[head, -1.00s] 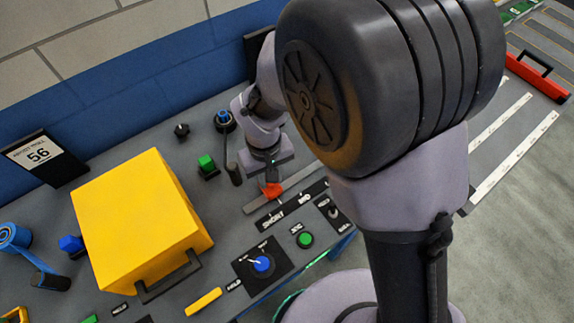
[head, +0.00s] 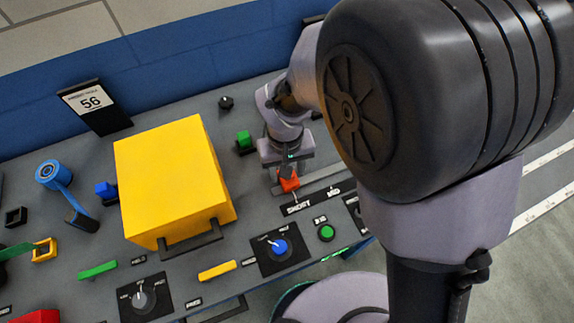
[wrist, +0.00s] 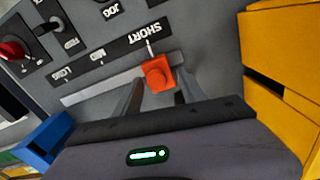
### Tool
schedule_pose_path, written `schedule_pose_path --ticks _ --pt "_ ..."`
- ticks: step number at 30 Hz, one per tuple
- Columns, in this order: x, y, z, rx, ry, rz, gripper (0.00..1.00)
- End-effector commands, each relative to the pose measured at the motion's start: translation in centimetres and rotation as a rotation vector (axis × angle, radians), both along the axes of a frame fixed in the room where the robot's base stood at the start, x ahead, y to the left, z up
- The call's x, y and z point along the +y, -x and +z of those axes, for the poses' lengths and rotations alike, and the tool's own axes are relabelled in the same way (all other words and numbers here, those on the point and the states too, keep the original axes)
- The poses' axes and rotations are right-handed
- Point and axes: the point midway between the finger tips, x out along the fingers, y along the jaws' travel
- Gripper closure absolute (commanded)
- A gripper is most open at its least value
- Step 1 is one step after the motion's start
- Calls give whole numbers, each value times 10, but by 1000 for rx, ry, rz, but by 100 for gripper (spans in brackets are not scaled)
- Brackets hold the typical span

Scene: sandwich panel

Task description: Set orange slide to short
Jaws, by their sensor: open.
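The orange slide (head: 288,184) is a small orange block on a pale grey track (head: 325,175). In the wrist view the orange slide (wrist: 158,72) stands at the SHORT end of the track, in line with the tick by the SHORT label (wrist: 145,33). MID and LONG are marked farther left. My gripper (head: 287,171) is down at the slide. In the wrist view its two dark fingers stand open, one on each side of the slide, with small gaps visible. The fingertips' exact contact is hard to tell.
A large yellow box (head: 170,180) with a dark handle stands left of my gripper. A green block (head: 244,139), a blue knob (head: 280,246) and a green button (head: 326,232) are close by. In the wrist view a blue block (wrist: 45,140) is at lower left.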

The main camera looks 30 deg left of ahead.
Motion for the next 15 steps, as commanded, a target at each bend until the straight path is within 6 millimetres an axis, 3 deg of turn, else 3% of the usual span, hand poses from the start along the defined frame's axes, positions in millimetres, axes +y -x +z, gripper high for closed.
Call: schedule_pose_path --ticks 5,12,15 --pt "1 0 35 -3 -4 -1 51" --pt "3 1 119 -2 -5 0 51" --pt "3 1 145 -2 -3 0 51"
